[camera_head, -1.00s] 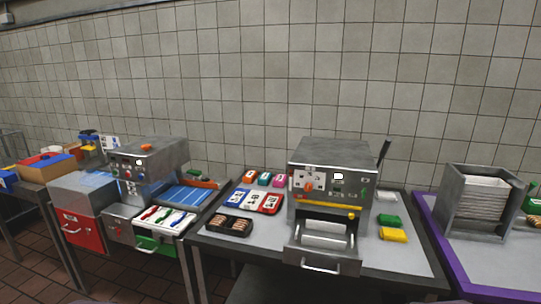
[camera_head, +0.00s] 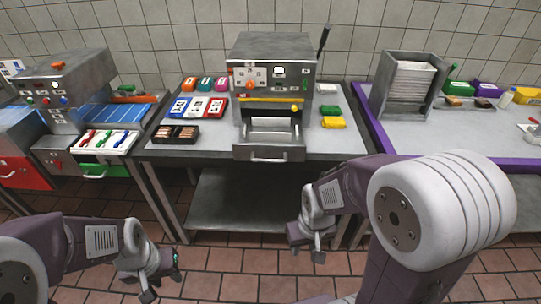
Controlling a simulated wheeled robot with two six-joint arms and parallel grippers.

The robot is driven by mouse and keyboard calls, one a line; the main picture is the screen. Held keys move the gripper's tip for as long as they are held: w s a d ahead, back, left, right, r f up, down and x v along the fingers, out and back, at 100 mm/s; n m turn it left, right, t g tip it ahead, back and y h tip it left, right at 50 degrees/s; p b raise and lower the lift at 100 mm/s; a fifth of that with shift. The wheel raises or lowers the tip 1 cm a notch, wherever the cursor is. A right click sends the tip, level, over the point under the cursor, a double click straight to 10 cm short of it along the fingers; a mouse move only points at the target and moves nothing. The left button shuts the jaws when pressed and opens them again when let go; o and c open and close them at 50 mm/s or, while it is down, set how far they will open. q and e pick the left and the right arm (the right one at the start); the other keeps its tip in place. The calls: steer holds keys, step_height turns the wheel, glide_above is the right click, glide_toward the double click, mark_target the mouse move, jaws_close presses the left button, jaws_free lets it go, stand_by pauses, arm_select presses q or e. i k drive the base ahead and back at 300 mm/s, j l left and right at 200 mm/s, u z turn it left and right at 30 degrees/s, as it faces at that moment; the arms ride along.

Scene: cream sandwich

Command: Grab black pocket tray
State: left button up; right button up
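A small black tray (camera_head: 176,140) with several light brown items in its pockets sits at the front left of the middle table, left of the grey machine. My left gripper (camera_head: 162,285) is low at the bottom left, in front of and below the table, far from the tray. My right gripper (camera_head: 307,250) is low in front of the table's shelf, also apart from the tray. Both grippers are small in view, and I cannot tell their finger opening. Nothing shows held in either.
The grey machine (camera_head: 270,85) with an open front drawer (camera_head: 268,152) stands mid-table. Blue, white and red packs (camera_head: 199,107) lie behind the tray. Green and yellow blocks (camera_head: 332,122) lie right of the machine. A grey rack (camera_head: 405,85) stands on the purple-edged table (camera_head: 370,125).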

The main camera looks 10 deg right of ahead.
mark_target(174, 140)
steer(key=i+u, duration=0.3)
steer(key=u, duration=0.15)
steer(key=i+l+u, duration=0.2)
steer(key=u, duration=0.2)
steer(key=i+l+u, duration=0.25)
steer(key=u, duration=0.2)
steer(key=i+l+u, duration=0.25)
steer(key=u, duration=0.15)
